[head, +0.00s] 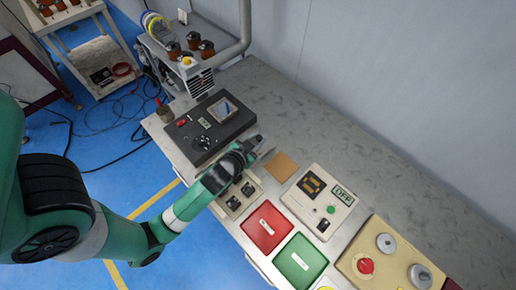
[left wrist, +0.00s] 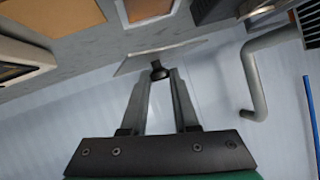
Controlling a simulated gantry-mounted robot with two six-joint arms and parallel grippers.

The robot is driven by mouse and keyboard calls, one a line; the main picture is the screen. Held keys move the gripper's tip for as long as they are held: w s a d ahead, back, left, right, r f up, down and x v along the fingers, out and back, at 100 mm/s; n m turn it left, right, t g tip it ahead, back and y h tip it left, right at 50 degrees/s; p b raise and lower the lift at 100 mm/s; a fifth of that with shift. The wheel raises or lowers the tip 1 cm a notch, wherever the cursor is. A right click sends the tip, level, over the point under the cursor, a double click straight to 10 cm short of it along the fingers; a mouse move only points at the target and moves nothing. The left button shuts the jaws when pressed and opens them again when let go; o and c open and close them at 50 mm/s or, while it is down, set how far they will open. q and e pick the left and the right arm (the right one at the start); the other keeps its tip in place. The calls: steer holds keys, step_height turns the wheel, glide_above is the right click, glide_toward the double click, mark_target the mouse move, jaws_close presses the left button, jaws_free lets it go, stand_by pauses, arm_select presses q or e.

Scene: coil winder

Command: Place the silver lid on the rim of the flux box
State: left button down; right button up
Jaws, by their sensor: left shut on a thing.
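My left gripper (head: 253,146) is over the bench, beside the dark control unit. In the left wrist view its two fingers (left wrist: 160,84) are closed on the dark knob of the silver lid (left wrist: 180,52). The lid is a thin flat plate, seen nearly edge-on and clear of the fingers except at the knob. In the head view the gripper mostly hides it. A rimmed box with a brown inside (left wrist: 148,9) shows beyond the lid in the wrist view. My right gripper is out of view.
A brown square pad (head: 282,167) lies on the bench right of the gripper. A meter box (head: 319,201), red tray (head: 267,227), green tray (head: 300,262) and beige panel (head: 375,262) line the front. The bench by the wall (head: 310,115) is clear. A grey pipe (head: 243,35) rises at the back.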

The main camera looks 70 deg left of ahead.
mark_target(255, 141)
arm_select(q)
steer(key=a+f, duration=0.1)
steer(key=f, duration=0.1)
steer(key=w+a+f+b, duration=0.1)
steer(key=a+f, duration=0.1)
steer(key=shift+w, duration=0.2)
step_height(255, 141, down, 3)
steer(key=shift+a+f+b, duration=0.1)
steer(key=shift+f+b, duration=0.1)
steer(key=shift+b, duration=0.7)
steer(key=shift+r, duration=0.1)
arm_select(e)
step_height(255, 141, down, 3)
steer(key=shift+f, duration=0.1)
arm_select(q)
steer(key=c, duration=0.7)
jaws_free()
steer(key=shift+o, duration=0.2)
steer(key=shift+s+d+r+p, duration=0.2)
steer(key=shift+d+p, duration=0.05)
steer(key=shift+p, duration=0.05)
steer(key=p+v, duration=0.2)
steer(key=v, duration=0.9)
steer(key=shift+s+r, duration=0.1)
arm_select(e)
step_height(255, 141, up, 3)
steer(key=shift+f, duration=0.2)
